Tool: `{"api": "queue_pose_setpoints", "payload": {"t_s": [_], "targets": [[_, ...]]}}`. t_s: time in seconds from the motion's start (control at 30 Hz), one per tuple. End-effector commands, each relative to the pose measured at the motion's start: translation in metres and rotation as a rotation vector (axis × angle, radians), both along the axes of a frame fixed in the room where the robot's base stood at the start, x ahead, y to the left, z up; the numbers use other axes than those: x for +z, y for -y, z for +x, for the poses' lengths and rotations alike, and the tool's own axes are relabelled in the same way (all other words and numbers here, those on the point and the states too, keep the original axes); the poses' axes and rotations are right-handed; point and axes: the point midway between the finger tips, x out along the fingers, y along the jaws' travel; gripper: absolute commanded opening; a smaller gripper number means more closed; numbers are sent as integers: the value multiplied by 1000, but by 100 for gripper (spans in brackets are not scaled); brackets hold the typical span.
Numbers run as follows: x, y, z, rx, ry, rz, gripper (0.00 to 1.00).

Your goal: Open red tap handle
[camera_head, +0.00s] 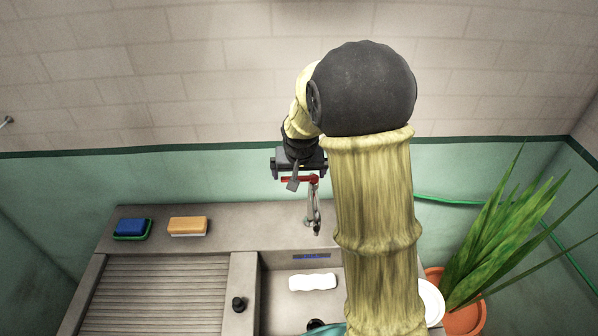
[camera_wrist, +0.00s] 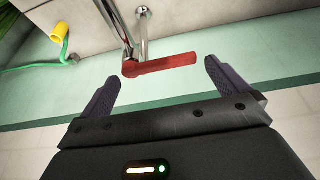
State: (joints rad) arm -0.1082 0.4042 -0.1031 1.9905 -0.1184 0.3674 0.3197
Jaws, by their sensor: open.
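The red tap handle (camera_wrist: 160,65) lies roughly level in the wrist view, a flat lever running right from the chrome tap (camera_wrist: 142,30). My gripper (camera_wrist: 162,72) is open. Its two dark fingers stand on either side of the lever, with the lever near the line between their tips. A gap shows at each end, and neither finger visibly touches it. In the head view the red handle (camera_head: 300,180) is partly hidden by my gripper (camera_head: 297,184). The tap's spout (camera_head: 314,210) hangs just below and right, over the sink's back edge.
A blue sponge (camera_head: 131,226) and an orange sponge (camera_head: 188,225) lie on the grey counter (camera_head: 240,223) at left. A white object (camera_head: 313,282) is in the sink. A potted plant (camera_head: 465,312) stands at right. The green wall (camera_head: 230,175) is close behind the tap.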

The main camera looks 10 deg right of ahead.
Motion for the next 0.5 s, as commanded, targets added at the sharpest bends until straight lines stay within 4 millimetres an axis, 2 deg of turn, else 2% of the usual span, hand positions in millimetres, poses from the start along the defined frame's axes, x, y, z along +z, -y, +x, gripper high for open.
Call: {"api": "queue_pose_setpoints", "payload": {"t_s": [0.2,0.47,0.5], "targets": [[-14,1,6,0,-1,0,100],[-15,1,6,0,0,0,100],[-15,1,6,0,0,0,92]]}}
